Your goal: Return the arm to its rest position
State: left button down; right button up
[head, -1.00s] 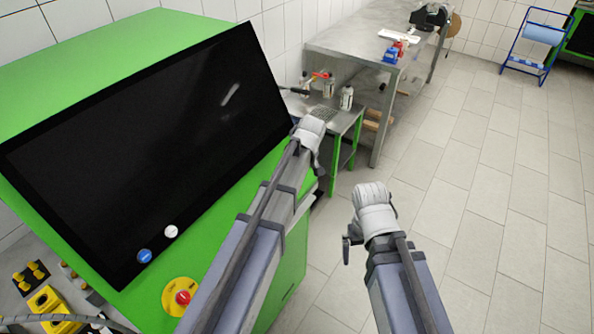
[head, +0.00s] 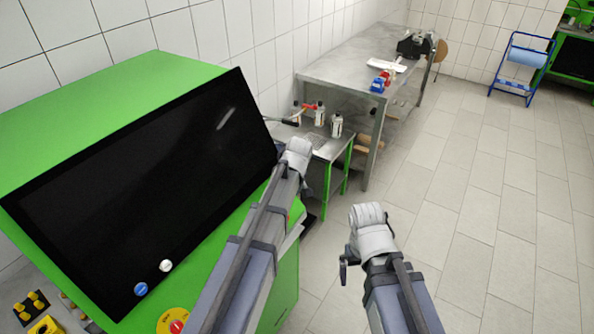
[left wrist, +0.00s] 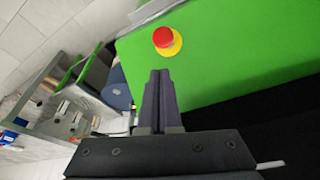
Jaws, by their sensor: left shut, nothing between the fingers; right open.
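My left arm (head: 250,245) reaches forward in the head view, beside the green console. Its gripper is hidden there behind the wrist. In the left wrist view my left gripper (left wrist: 160,73) is shut with nothing between its fingers. It points toward the green panel (left wrist: 220,60) with a red stop button (left wrist: 163,37) on a yellow disc. My right arm (head: 400,300) reaches forward over the floor to the right. My right gripper (head: 345,271) is partly hidden below its wrist, open and empty, apart from the furniture.
The green console (head: 150,75) with its black screen (head: 140,190) stands close at the left. A small side table (head: 325,146) with bottles (head: 336,125) and a steel workbench (head: 340,68) stand ahead. The tiled floor (head: 480,220) is clear at the right.

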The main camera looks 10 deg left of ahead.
pick_arm(q)
jog(key=s+d+f+m+b, duration=0.3)
jog(key=s+d+f+m, duration=0.1)
jog(key=s, duration=0.3)
jog(key=s+d+f+m+g+h+b, duration=0.1)
jog(key=s+d+f+m+b, duration=0.3)
jog(key=s, duration=0.4)
jog(key=s+d+f+m+g+b, duration=0.1)
jog(key=s+d+f+m+b, duration=0.3)
jog(key=s, duration=0.4)
jog(key=shift+s+d+m, duration=0.15)
jog(key=shift+d+m, duration=0.5)
jog(key=shift+m, duration=0.05)
jog(key=shift+f, duration=0.1)
